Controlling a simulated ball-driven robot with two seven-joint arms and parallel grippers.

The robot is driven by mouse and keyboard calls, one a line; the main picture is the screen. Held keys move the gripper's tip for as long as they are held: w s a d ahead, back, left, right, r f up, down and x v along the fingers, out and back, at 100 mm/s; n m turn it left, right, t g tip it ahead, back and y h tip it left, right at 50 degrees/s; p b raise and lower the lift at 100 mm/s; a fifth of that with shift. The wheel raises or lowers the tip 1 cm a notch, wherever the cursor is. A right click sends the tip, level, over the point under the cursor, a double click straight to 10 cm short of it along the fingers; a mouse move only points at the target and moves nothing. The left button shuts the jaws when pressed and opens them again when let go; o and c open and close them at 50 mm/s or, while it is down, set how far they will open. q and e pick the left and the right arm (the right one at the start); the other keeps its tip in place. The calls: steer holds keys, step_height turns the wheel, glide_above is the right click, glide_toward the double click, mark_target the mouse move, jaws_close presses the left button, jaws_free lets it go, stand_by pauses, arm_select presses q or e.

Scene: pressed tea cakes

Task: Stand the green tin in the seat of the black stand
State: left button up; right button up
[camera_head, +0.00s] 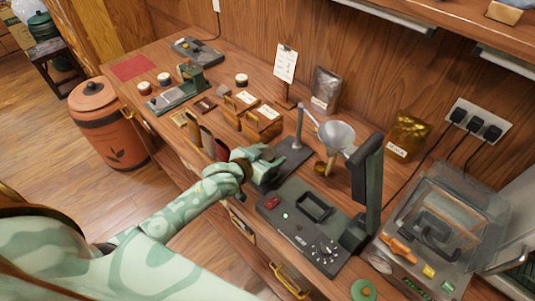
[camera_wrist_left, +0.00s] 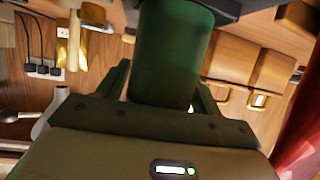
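The green tin (camera_wrist_left: 175,55) stands between the two fingers of my left gripper (camera_wrist_left: 165,95) in the left wrist view. The fingers lie along both its sides and look shut on it. In the head view my left gripper (camera_head: 266,160) is over the near-left part of the black stand (camera_head: 292,158), and I cannot make out the tin there. A dark surface (camera_wrist_left: 215,8), probably the stand, shows by the tin's far end in the upside-down wrist view. The seat is hidden; I cannot tell whether the tin touches it. My right gripper is not in view.
A metal funnel (camera_head: 338,136) hangs right of the gripper, near a tall black column (camera_head: 368,180) on a device with knobs (camera_head: 300,228). Wooden boxes (camera_head: 262,123) stand behind left. A clear-lidded machine (camera_head: 445,225) fills the right. Close room around the gripper is tight.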

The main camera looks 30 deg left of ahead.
arm_select(q)
steer(key=shift+o, duration=0.7)
